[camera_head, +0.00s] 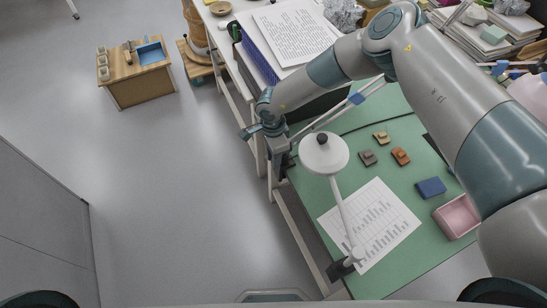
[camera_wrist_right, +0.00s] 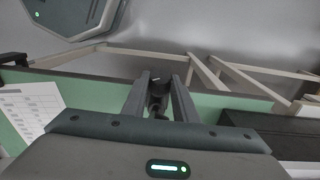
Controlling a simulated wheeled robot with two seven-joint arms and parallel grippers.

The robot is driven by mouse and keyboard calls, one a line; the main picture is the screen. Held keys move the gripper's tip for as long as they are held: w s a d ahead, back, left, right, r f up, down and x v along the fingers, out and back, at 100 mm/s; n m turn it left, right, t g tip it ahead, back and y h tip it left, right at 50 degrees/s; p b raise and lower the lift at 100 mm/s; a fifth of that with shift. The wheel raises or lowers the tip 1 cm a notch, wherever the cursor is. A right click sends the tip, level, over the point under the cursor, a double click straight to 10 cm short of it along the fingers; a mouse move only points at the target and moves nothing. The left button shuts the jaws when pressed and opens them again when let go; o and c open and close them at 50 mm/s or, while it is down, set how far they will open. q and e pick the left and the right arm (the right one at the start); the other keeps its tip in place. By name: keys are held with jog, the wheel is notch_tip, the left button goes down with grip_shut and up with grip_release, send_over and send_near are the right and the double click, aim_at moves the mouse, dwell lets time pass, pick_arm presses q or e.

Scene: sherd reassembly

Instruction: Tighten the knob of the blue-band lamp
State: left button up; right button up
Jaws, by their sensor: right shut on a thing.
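The blue-band lamp's pale arm, with its blue band (camera_head: 356,99), rises to the right from the table's left edge. Its dark clamp (camera_head: 281,168) sits at that edge, partly hidden by my right gripper (camera_head: 277,143). In the right wrist view, the two fingers of the right gripper (camera_wrist_right: 160,84) stand on either side of a small dark knob (camera_wrist_right: 157,102). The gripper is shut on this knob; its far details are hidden. My left gripper is not in view.
A second lamp with a white round shade (camera_head: 324,156) stands close right, clamped at the front edge (camera_head: 345,266). The green mat (camera_head: 345,117) holds a printed sheet (camera_head: 385,235), small coloured blocks (camera_head: 400,156) and a pink tray (camera_head: 458,216). Open floor lies left.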

jog(key=shift+s+d+r+t+p, duration=0.1)
jog(key=shift+d+t+p, duration=0.05)
jog(key=shift+t+p, duration=0.4)
jog(key=shift+s+f+t+y+b, duration=0.25)
jog(key=shift+s+f+y+b, duration=0.1)
jog(key=shift+f+b, duration=0.1)
jog(key=shift+s+f+b, duration=0.1)
jog(key=shift+s+b, duration=0.05)
jog(key=shift+b, duration=0.35)
jog(key=shift+t, duration=0.3)
jog(key=shift+w+r+y, duration=0.2)
jog(key=shift+r+y, duration=0.05)
jog(key=shift+r, duration=0.05)
jog(key=o, duration=1.1)
jog(key=shift+c, duration=0.2)
jog(key=shift+w+r, duration=0.1)
